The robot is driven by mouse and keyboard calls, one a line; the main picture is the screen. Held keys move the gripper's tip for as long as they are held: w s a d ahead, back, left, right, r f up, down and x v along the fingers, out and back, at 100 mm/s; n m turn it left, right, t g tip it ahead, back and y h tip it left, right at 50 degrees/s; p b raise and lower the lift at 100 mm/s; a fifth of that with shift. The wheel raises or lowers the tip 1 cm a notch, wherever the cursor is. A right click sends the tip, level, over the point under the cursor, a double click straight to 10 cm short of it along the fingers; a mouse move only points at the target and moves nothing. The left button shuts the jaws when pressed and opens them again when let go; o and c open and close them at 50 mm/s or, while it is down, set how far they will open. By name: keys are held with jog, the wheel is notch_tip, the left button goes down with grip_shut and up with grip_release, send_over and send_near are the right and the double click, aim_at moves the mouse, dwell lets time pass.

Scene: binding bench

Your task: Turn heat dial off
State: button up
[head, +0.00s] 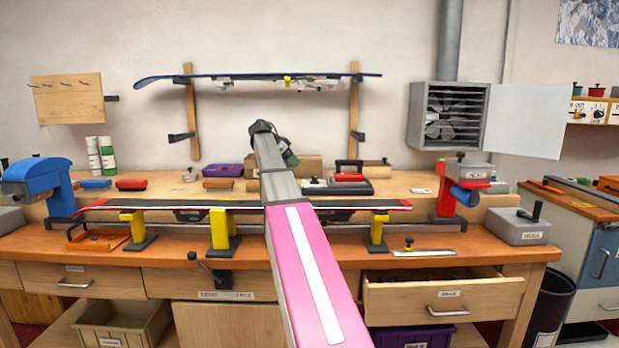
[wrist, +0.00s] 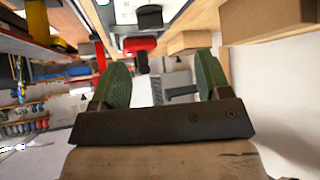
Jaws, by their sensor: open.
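My gripper (head: 289,158) is at the end of my raised arm above the middle back of the bench. Only part of it shows beyond the arm in the head view. In the wrist view its two green fingers (wrist: 158,82) are apart, with nothing held between them. A red and black iron-like device (head: 348,181) stands on the back ledge just right of the gripper. It seems to show in the wrist view as a red and black shape (wrist: 140,44) beyond the fingers. I cannot make out a heat dial or its setting on it.
A long ski (head: 330,205) lies across yellow supports at the front. A blue clamp (head: 38,178) stands left and a red clamp (head: 446,200) right. A grey box (head: 519,228) sits at the right end. A drawer (head: 444,296) below is partly open. A fan unit (head: 447,116) is on the wall.

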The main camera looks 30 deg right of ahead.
aim_at(313, 176)
jog(key=shift+m+g, duration=0.3)
jog(key=shift+m, duration=0.1)
jog(key=x, duration=0.8)
jog(key=s+x, duration=0.1)
jog(key=x, duration=0.2)
jog(key=shift+d+r, duration=0.1)
jog(key=shift+d, duration=0.5)
jog(key=c, duration=0.9)
